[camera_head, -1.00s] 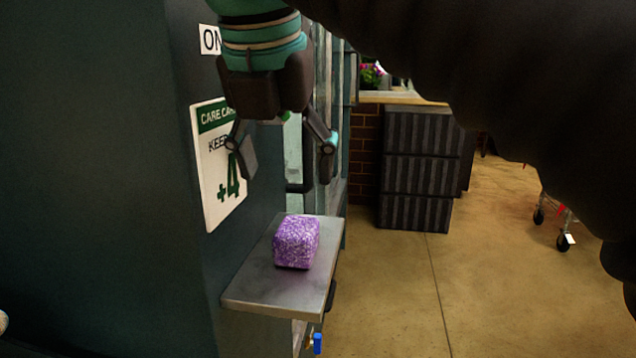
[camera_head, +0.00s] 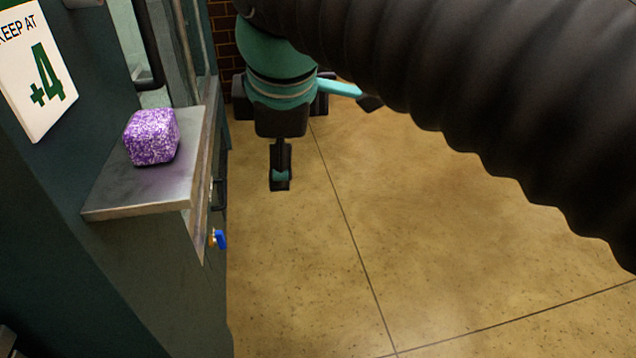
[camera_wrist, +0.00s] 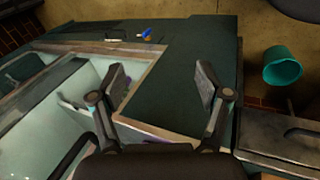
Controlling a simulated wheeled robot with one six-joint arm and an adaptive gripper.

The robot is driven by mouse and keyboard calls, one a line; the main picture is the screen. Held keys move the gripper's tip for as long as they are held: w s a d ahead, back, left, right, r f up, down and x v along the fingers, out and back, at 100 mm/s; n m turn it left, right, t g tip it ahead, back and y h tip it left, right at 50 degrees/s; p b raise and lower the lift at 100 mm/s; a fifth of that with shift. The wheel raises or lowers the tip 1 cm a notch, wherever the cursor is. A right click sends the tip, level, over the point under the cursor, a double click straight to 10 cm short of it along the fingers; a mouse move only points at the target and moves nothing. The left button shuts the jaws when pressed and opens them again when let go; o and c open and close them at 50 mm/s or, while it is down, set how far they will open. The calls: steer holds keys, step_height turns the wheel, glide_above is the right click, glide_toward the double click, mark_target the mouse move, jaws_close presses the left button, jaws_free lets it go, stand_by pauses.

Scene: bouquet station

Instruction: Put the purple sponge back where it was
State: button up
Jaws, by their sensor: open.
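The purple sponge (camera_head: 152,137), a speckled block, rests on the metal shelf (camera_head: 115,190) on the side of the dark green cabinet in the head view. My gripper (camera_head: 280,180) hangs to the right of the shelf over the floor, apart from the sponge, and is seen edge-on there. In the wrist view my gripper (camera_wrist: 163,86) shows its two fingers spread wide with nothing between them. A small purple patch low between the fingers in that view is mostly hidden; I cannot tell if it is the sponge.
A white sign (camera_head: 38,75) is on the cabinet wall. A blue-handled tap (camera_head: 219,239) sticks out below the shelf. The tiled floor (camera_head: 420,270) to the right is clear. A teal bucket (camera_wrist: 283,67) is at the right in the wrist view.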

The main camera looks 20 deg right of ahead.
steer(key=s+d+f+m, duration=0.3)
steer(key=d+f+m, duration=0.1)
steer(key=f+m, duration=0.4)
steer(key=s+d+f+m, duration=0.3)
steer(key=d+f+m, duration=0.1)
steer(key=f+m, duration=0.4)
steer(key=shift+d+f+t, duration=0.3)
steer(key=shift+d+t, duration=0.05)
steer(key=shift+t, duration=0.05)
